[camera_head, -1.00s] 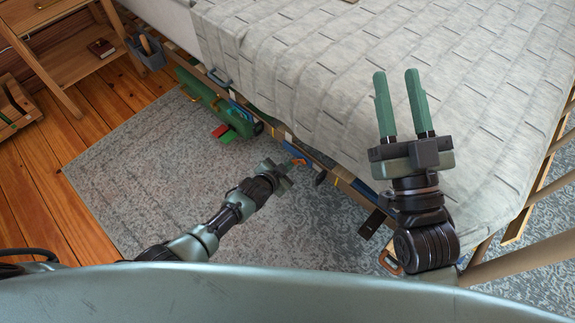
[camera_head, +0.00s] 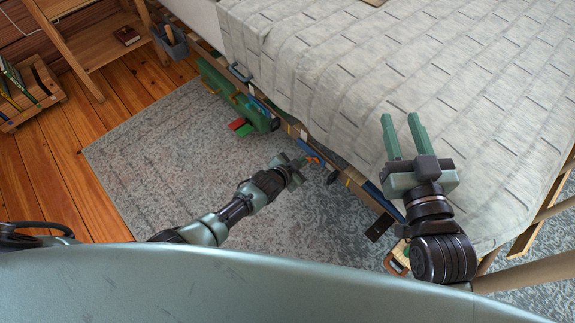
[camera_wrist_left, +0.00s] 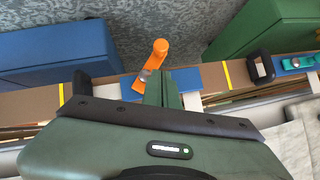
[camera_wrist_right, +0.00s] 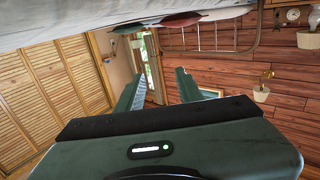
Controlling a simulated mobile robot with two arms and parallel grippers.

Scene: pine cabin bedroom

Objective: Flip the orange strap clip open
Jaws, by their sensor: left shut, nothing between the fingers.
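The orange strap clip (camera_wrist_left: 153,60) stands up from a brown-edged strip under the bed in the left wrist view, with a rounded end and a small metal pivot at its base. It shows small in the head view (camera_head: 312,159). My left gripper (camera_wrist_left: 162,88) is shut and empty, its fingertips right beside the clip's lower part; I cannot tell whether they touch it. In the head view, my left gripper (camera_head: 302,163) is by the bed's side. My right gripper (camera_head: 400,118) is open and empty above the bedspread.
Blue (camera_wrist_left: 60,52) and green (camera_wrist_left: 270,25) cases flank the clip in the left wrist view. A black loop (camera_wrist_left: 261,68) and a teal strap (camera_wrist_left: 298,63) lie to the right. The bed (camera_head: 310,70) fills the upper right; the grey rug (camera_head: 165,150) has open room.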

